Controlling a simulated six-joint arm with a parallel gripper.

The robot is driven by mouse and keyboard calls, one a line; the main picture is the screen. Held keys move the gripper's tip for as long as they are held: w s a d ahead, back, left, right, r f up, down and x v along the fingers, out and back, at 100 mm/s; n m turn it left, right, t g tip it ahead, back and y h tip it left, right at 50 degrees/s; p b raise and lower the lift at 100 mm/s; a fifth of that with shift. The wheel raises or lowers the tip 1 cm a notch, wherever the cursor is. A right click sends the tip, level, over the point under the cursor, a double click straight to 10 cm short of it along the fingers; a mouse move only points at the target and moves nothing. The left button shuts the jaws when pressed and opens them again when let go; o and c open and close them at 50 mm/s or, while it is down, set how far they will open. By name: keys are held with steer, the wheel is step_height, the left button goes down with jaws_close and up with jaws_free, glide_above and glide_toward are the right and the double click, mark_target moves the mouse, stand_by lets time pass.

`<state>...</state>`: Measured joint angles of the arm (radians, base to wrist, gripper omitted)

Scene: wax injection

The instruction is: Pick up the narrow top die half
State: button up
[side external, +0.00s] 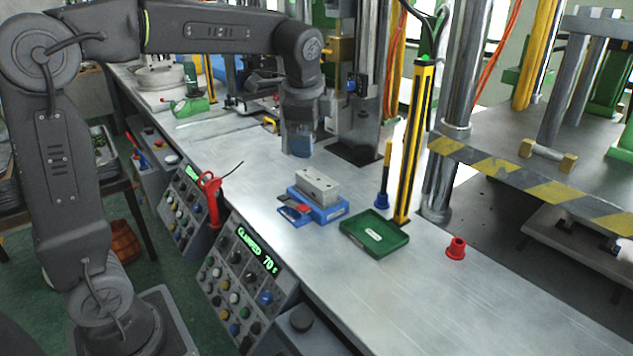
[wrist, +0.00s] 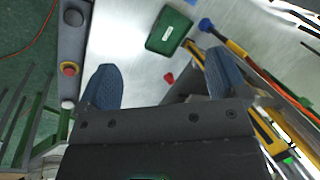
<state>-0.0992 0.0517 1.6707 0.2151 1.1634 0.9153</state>
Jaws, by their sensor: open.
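A light grey metal block (side external: 317,185) with small holes on its top, apparently the narrow top die half, sits on a blue block (side external: 322,208) on the metal bench. My gripper (side external: 300,152) is above the bench, higher than the grey block and slightly behind it to the left in the side view, apart from it. In the wrist view, the two blue fingers of my gripper (wrist: 165,82) are spread wide with nothing between them. The grey block cannot be made out in the wrist view.
A green tray (side external: 374,238), a red cup (side external: 456,248) and a blue-based yellow-black rod (side external: 384,178) stand to the right. A yellow-black post (side external: 414,145) rises behind. The front bench is clear.

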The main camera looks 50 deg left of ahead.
steer(key=w+a+f+m+g+y, duration=0.1)
steer(key=w+a+f+m, duration=0.15)
steer(key=w, duration=0.25)
steer(key=w+a+f+m+g, duration=0.1)
steer(key=w+a+f+m, duration=0.15)
steer(key=w, duration=0.25)
steer(key=m, duration=0.3)
glide_toward(316, 178)
steer(key=shift+g+y, duration=0.4)
steer(key=f, duration=0.1)
steer(key=w+f, duration=0.1)
steer(key=f, duration=0.2)
steer(key=shift+w+a, duration=0.15)
steer(key=shift+a, duration=0.2)
steer(key=x, duration=0.5)
steer(key=shift+s+a+f, duration=0.1)
steer(key=shift+s, duration=0.15)
steer(key=c, duration=1.2)
steer(key=shift+c, duration=0.2)
steer(key=shift+r, duration=0.2)
